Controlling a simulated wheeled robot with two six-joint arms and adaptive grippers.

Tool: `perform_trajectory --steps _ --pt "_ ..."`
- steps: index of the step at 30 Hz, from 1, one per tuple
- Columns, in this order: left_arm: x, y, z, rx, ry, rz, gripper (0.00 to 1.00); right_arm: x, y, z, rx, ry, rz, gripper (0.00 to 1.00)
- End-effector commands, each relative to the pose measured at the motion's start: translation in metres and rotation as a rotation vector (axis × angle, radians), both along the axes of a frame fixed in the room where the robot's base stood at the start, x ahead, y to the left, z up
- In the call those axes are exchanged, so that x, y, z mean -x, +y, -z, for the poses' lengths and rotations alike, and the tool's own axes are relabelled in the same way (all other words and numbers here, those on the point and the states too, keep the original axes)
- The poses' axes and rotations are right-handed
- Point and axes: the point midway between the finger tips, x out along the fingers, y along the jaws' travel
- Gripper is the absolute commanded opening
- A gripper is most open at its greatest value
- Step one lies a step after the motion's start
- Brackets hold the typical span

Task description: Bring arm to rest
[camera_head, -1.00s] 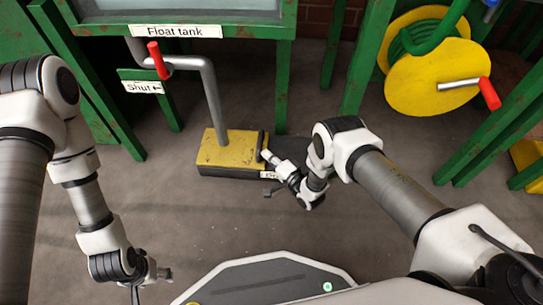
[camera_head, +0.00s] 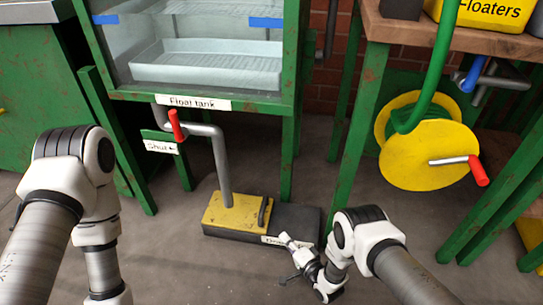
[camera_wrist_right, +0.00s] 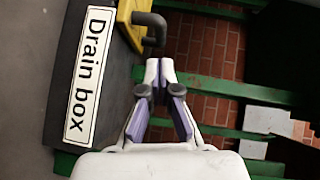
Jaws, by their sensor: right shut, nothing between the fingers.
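My right gripper (camera_head: 286,239) is shut and empty at the front right of the drain box (camera_head: 225,233), close to its label. In the right wrist view the fingertips (camera_wrist_right: 159,72) are together with nothing between them. The box's yellow lid (camera_head: 228,211) has a dark handle (camera_head: 265,211), apart from the gripper.
The float tank (camera_head: 205,65) stands on green legs behind the box. A pipe with a red-handled valve (camera_head: 176,125) runs down to the lid. A yellow hose reel (camera_head: 425,150) with a red crank grip hangs at right, under a wooden bench (camera_head: 470,42). Floor left of the box is clear.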

Motion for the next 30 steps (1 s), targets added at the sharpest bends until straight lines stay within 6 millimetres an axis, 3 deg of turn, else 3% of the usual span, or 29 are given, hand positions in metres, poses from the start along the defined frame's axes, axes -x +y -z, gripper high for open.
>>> perform_trajectory --steps 5,8,12,14,17,20,24,30 --pt "0.000 0.000 -0.001 0.000 -0.001 0.000 0.62 -0.007 -0.001 -0.008 0.000 -0.013 0.002 0.00" --pt "0.000 0.000 -0.005 0.000 -0.001 0.000 0.62 -0.025 -0.005 -0.032 0.002 -0.050 0.007 0.00" --pt "0.000 0.000 -0.017 0.000 0.000 0.000 0.62 -0.057 -0.025 -0.091 0.016 -0.089 0.037 0.00" --pt "0.000 0.000 -0.023 0.000 0.000 0.000 0.62 -0.056 -0.044 -0.110 0.042 -0.036 0.076 0.00" --pt "0.000 0.000 -0.029 0.000 -0.001 0.000 0.62 -0.036 -0.072 -0.118 0.162 0.081 0.125 0.00" --pt "0.000 0.000 -0.036 0.000 0.000 0.000 0.62 0.008 -0.101 -0.119 0.357 0.240 0.140 0.00" --pt "0.000 0.000 -0.042 0.000 -0.001 0.000 0.62 0.113 -0.134 -0.112 0.680 0.522 0.031 0.00" --pt "0.000 0.000 -0.042 0.000 0.000 0.000 0.62 0.247 -0.152 -0.111 0.960 0.801 -0.271 0.00"
